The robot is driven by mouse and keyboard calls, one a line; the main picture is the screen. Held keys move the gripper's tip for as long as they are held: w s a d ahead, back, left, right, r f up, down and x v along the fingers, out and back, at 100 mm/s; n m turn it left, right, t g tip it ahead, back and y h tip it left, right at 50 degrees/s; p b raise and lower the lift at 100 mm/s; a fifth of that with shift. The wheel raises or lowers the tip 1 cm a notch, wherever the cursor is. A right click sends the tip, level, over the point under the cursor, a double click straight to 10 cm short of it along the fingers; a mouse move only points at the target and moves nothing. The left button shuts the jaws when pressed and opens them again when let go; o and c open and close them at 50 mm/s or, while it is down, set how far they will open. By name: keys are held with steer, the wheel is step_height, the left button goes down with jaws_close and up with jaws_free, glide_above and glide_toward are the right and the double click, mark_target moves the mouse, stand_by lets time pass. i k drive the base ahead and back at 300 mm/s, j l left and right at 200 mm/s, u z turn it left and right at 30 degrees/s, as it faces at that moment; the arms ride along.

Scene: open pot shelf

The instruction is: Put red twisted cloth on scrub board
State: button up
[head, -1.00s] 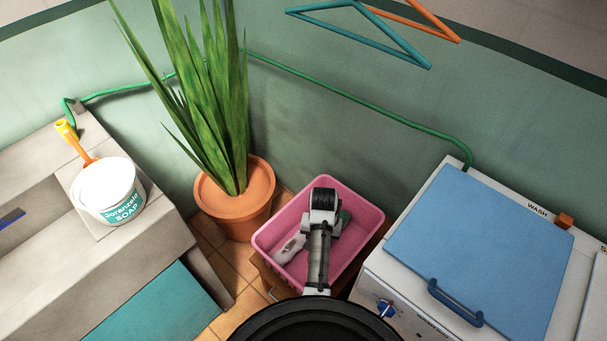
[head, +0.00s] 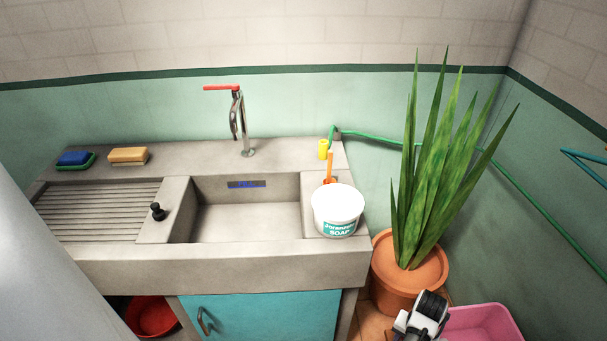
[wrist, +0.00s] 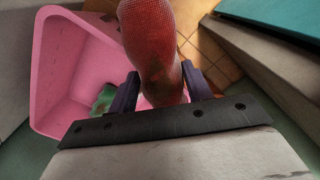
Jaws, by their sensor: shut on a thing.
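The red twisted cloth (wrist: 155,45) is between the dark fingers of my gripper (wrist: 162,84) in the wrist view. My gripper is shut on it, and the cloth stretches out past the top edge of that view. In the head view the end of my arm shows at the bottom, in front of the plant pot and beside the pink tub; the fingers and the cloth are hidden there. The scrub board (head: 98,210) is the ribbed, sloping slab at the left of the concrete sink (head: 250,222).
The pink tub (head: 485,325) lies below my gripper and also shows in the wrist view (wrist: 52,70); a green thing (wrist: 104,100) is in it. A potted plant (head: 408,272), soap bucket (head: 338,215), black plug (head: 157,211) and sponges (head: 128,156) are around. The scrub board is bare.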

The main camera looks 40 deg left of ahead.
mark_target(81, 223)
steer(key=k+l+u, duration=0.1)
steer(key=u, duration=0.35)
steer(key=k+l+u, duration=0.1)
steer(key=u, duration=0.35)
